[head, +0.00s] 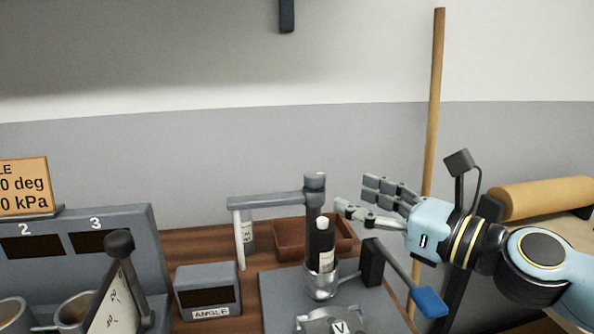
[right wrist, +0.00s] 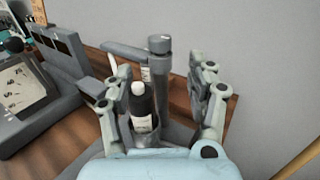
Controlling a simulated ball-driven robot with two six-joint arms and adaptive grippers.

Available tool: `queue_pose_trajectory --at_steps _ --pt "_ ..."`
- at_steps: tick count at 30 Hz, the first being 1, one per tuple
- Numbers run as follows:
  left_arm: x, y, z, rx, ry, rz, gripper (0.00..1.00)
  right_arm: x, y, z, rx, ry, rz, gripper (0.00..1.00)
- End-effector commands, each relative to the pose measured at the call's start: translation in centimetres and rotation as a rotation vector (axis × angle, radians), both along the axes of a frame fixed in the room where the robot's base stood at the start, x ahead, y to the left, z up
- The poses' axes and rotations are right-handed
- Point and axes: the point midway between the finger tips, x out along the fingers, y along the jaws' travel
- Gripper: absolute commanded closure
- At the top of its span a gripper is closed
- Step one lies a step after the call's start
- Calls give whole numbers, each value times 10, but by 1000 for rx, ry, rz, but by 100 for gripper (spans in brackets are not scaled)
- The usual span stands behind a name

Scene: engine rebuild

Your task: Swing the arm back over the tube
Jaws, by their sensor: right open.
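A grey swing arm (head: 265,200) reaches left from the top of an upright grey post (head: 314,195). A thin pale rod (head: 239,240) hangs from its far end. The arm also shows in the right wrist view (right wrist: 125,50), again pointing left. A black bottle with a white cap (head: 322,245) stands in front of the post, in or just behind a shiny metal cup (head: 320,284). I cannot tell for certain which part is the tube. My right gripper (head: 352,194) is open, right of the post. In the wrist view its fingers (right wrist: 160,95) spread either side of the bottle and post. My left gripper is out of view.
A lever with a blue handle (head: 430,302) stands below my right gripper. A brown tray (head: 290,240) lies behind the post. An ANGLE box (head: 208,290) and a grey numbered console (head: 130,235) stand left. A wooden pole (head: 434,110) rises behind my right arm.

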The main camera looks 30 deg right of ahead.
Motion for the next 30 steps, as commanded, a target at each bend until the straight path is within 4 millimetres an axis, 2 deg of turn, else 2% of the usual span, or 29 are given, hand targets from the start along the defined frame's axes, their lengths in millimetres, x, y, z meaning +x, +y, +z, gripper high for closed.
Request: queue_pose_trajectory --at_steps 1,7,15,19,27,30 --pt "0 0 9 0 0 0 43 7 2 6 6 -3 -5 43" --pt "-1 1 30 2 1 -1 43 44 16 6 12 -1 -3 43" --pt "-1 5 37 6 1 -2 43 84 29 1 9 3 -1 43" --pt "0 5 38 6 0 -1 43 91 32 0 7 5 0 43" --pt "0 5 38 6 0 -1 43 92 33 0 7 5 0 43" --pt "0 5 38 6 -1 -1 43 92 33 0 7 5 0 55"
